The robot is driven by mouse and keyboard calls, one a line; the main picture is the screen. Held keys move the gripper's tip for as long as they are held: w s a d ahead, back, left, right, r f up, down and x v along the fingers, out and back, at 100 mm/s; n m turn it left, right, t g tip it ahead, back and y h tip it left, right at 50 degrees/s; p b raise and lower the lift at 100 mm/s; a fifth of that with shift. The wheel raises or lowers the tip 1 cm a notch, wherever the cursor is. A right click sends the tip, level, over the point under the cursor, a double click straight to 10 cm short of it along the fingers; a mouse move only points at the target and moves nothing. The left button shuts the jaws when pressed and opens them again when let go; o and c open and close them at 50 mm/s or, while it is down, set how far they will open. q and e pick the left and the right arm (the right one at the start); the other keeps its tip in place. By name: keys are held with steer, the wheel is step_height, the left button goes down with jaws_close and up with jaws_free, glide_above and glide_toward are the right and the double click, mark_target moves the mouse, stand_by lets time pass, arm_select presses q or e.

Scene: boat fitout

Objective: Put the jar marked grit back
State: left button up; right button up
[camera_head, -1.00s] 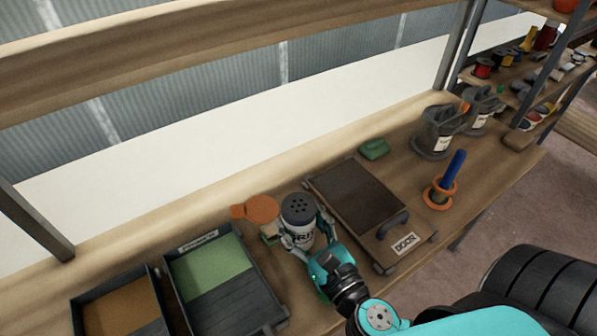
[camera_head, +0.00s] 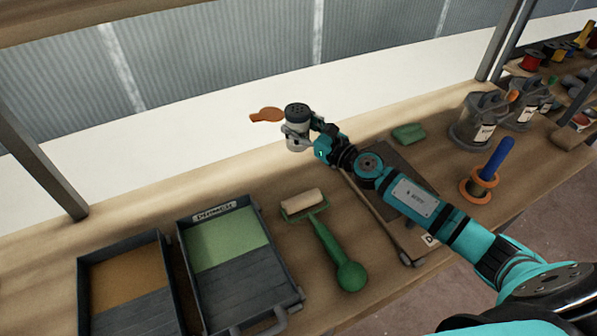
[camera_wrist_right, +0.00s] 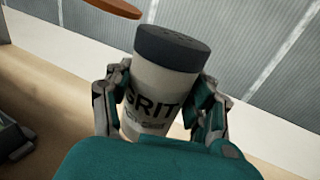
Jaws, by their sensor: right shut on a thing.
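The jar marked GRIT (camera_head: 297,128) is white with a dark grey perforated lid. My right gripper (camera_head: 299,141) is shut around its body and holds it near the back of the bench, by the white wall strip; I cannot tell whether its base touches anything. In the right wrist view the jar (camera_wrist_right: 163,88) stands slightly tilted between the fingers (camera_wrist_right: 155,108), its GRIT label facing the camera. An orange round paddle-like thing (camera_head: 267,115) is just left of the jar, partly behind it; it also shows at the top of the wrist view (camera_wrist_right: 118,8). My left gripper is not in view.
A tray with green fill (camera_head: 228,245) and one with brown fill (camera_head: 130,275) stand front left. A green-handled roller (camera_head: 327,238) lies beside them. The DOOR board (camera_head: 400,228) is partly under my arm.

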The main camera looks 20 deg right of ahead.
steer(key=f+b, duration=0.3)
steer(key=f, duration=0.2)
steer(key=shift+w+d+f+b, duration=0.15)
steer(key=shift+w+b, duration=0.05)
steer(key=shift+b, duration=0.15)
steer(key=shift+f+b, duration=0.95)
steer(key=shift+f, duration=1.15)
steer(key=shift+f, duration=0.1)
steer(key=o, duration=0.7)
steer(key=shift+f, duration=0.15)
steer(key=o, duration=0.5)
steer(key=shift+c, duration=0.2)
